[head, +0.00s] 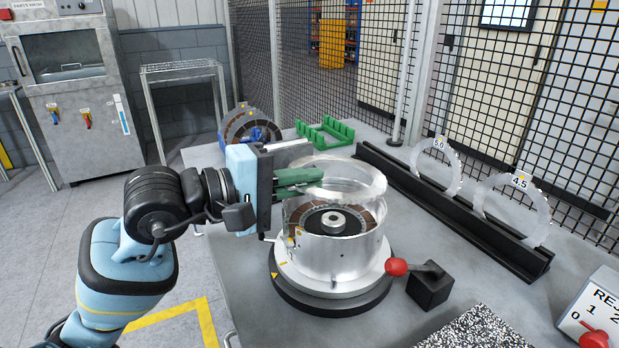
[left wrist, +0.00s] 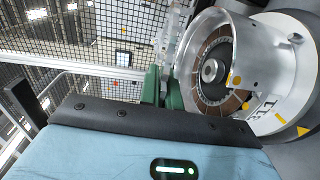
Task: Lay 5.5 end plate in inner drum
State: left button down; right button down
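My left gripper (head: 318,182) has green fingers and is shut on the rim of a pale, shiny ring, the end plate (head: 362,181). The ring hangs over the silver drum (head: 345,262), close to its top and roughly flat. No number on it can be read. The drum stands open upward, with a brown-segmented plate (head: 307,214) and a central hub (head: 333,221) inside. The left wrist view shows the green fingers (left wrist: 162,90) beside the drum (left wrist: 248,50); the held ring is hard to make out there. My right gripper is out of view.
A black rack (head: 470,225) at right holds rings marked 5.0 (head: 436,163) and 4.5 (head: 515,208). A red-knobbed lever on a black block (head: 430,287) stands right of the drum. A green holder (head: 325,133) and a segmented disc on a blue stand (head: 250,128) are behind.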

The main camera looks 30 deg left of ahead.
pick_arm(q)
jog(key=shift+f+b, duration=0.95)
jog(key=shift+f, duration=0.6)
notch_tip(320, 180, down, 2)
jog(key=shift+f+b, duration=0.15)
jog(key=shift+b, duration=0.95)
jog(key=shift+f+b, duration=0.75)
jog(key=shift+f, duration=0.2)
